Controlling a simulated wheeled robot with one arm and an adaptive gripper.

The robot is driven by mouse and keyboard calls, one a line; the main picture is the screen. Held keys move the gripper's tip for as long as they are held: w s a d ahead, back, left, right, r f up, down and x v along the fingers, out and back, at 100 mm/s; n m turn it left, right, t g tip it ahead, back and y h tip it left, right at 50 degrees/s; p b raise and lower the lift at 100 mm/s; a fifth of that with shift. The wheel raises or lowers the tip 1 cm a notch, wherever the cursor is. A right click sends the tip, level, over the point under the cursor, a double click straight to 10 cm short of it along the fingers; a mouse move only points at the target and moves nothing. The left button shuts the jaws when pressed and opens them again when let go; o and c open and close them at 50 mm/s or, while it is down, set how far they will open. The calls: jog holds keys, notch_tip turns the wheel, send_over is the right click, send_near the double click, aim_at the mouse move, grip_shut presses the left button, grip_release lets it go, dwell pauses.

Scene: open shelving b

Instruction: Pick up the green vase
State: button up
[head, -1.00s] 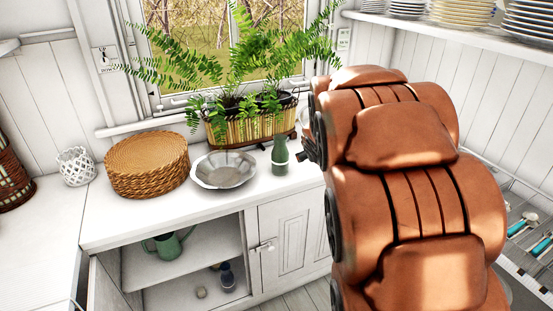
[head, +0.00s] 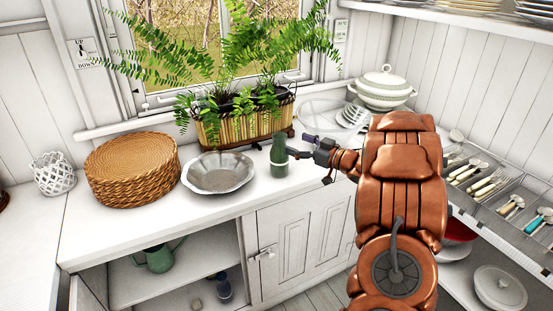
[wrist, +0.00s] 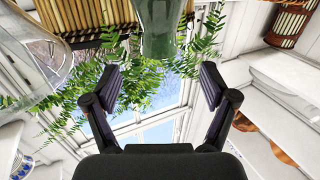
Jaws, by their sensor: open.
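The green vase (head: 279,160) stands upright on the white counter, just right of the metal bowl and in front of the fern planter. My gripper (head: 300,147) is close to the vase on its right, pointing toward it. In the wrist view the green vase (wrist: 160,28) shows at the top middle, beyond the gap between the spread fingers of my gripper (wrist: 157,86). The fingers are open and empty. The vase appears outside their grasp.
A fluted metal bowl (head: 219,173) sits close to the vase's left. The fern planter (head: 243,127) stands behind it. A woven stack (head: 133,170) is farther left. Dishes (head: 352,114) and a lidded tureen (head: 382,90) stand behind my arm. The counter front is clear.

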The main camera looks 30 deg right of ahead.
aim_at(286, 141)
jog(key=shift+w+a+f, duration=0.1)
jog(key=shift+w+a, duration=0.05)
jog(key=shift+a, duration=0.05)
jog(key=shift+x, duration=0.8)
jog(key=shift+f+p+x, duration=0.15)
jog(key=shift+p+x, duration=0.15)
jog(key=shift+x, duration=1.1)
jog(key=shift+f+p+x, duration=0.15)
jog(key=shift+p+x, duration=0.15)
jog(key=shift+x, duration=1.1)
jog(key=shift+d, duration=0.15)
jog(key=shift+c, duration=0.2)
grip_shut()
